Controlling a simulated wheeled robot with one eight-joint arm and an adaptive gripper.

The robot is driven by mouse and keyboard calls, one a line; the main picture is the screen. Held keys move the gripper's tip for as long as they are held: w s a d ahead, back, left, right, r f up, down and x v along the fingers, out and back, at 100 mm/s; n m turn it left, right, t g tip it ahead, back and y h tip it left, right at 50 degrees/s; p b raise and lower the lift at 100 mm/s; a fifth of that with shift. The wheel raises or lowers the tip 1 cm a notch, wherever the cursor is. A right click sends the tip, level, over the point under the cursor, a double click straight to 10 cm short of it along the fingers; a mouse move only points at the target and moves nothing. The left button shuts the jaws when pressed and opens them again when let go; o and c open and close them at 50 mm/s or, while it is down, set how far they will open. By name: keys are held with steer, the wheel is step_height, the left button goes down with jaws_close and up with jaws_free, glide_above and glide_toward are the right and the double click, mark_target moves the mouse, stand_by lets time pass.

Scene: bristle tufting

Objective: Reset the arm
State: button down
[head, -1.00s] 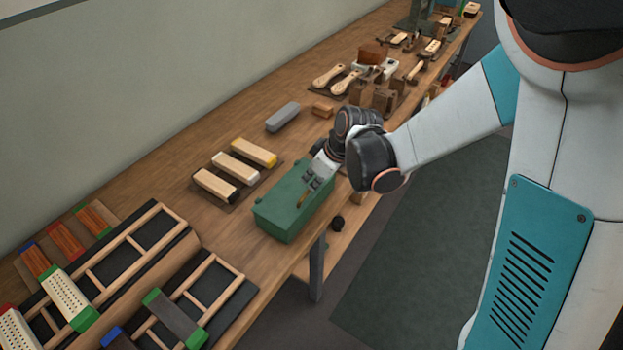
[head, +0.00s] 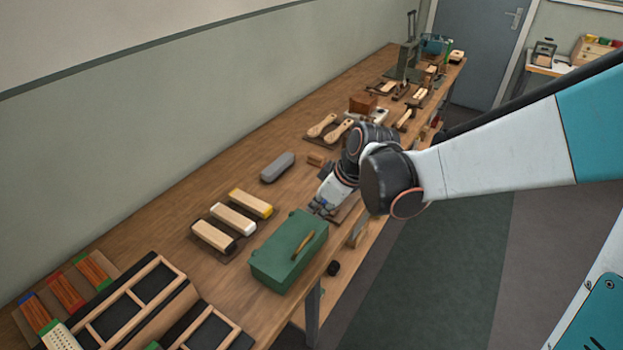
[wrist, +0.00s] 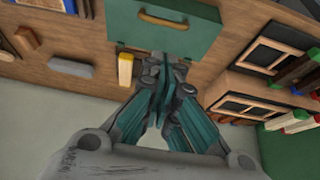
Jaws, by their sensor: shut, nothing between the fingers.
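My gripper (head: 322,207) is at the end of my arm, low over the workbench (head: 150,208), just behind the far right end of the green box (head: 268,268). In the wrist view my gripper (wrist: 166,72) has its fingers together, with nothing between them. The green box (wrist: 140,32), with its wooden handle (wrist: 163,20), lies beyond the fingertips in that view. I cannot tell from the head view whether the fingers touch anything, since the wrist partly hides them.
Wooden brush blocks (head: 233,218) lie left of the green box, with a grey block (head: 277,167) behind. Framed trays (head: 135,300) fill the near left bench end. Tools and wooden pieces (head: 362,106) crowd the far end. The floor (head: 400,300) to the right is clear.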

steer(key=shift+s+d+r, duration=0.1)
steer(key=s+d+r+m+t+h+b, duration=0.1)
steer(key=s+d+r+m, duration=0.3)
steer(key=s, duration=0.4)
steer(key=s+d+r+m+t+h+b, duration=0.1)
steer(key=s+d+r+m+t+h, duration=0.2)
steer(key=s+d+m, duration=0.3)
steer(key=shift+s+d+r+b, duration=0.35)
steer(key=shift+s+d, duration=1.15)
steer(key=shift+s, duration=0.25)
